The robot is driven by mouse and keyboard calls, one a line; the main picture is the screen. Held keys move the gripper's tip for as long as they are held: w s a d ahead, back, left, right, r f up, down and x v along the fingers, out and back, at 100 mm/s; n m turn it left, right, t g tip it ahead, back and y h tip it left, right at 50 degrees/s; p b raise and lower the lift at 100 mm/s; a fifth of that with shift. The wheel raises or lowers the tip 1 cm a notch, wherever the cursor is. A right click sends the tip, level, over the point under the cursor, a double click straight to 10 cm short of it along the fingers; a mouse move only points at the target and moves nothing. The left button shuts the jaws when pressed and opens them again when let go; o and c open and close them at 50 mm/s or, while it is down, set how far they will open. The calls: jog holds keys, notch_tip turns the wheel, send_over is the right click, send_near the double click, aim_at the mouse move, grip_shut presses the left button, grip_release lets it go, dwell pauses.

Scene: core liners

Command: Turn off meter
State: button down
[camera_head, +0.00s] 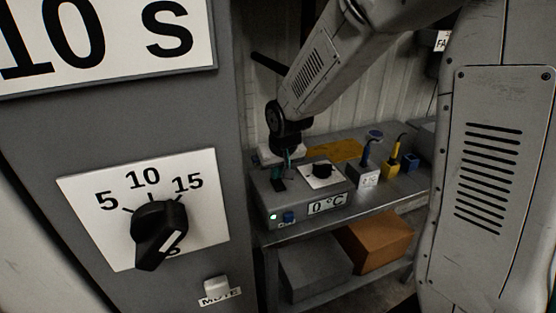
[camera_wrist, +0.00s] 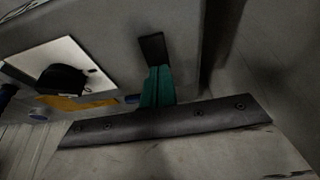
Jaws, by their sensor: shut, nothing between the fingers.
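A grey meter box (camera_head: 335,193) stands on the bench, with a "0 °C" label (camera_head: 326,204) on its front. A small blue switch (camera_head: 289,217) and a lit green lamp (camera_head: 272,216) are at its front left. My gripper (camera_head: 284,172) is over the left part of the box, above and behind the blue switch. In the wrist view its teal fingers (camera_wrist: 157,88) are together and empty, with a dark piece at their tip. I cannot tell whether they touch the box.
A large grey panel with a black dial (camera_head: 159,232) and a "MUTE" button (camera_head: 217,288) fills the near left. Blue and yellow tools (camera_head: 392,157) stand right of the box. A grey box (camera_head: 312,268) and a brown box (camera_head: 376,241) lie on the lower shelf.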

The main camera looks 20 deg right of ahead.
jog(key=shift+f, duration=0.4)
jog(key=shift+w, duration=0.1)
jog(key=shift+w+f+g, duration=0.1)
jog(key=shift+f+g, duration=0.15)
jog(key=shift+g, duration=0.05)
jog(key=shift+s, duration=0.9)
jog(key=shift+r, duration=0.1)
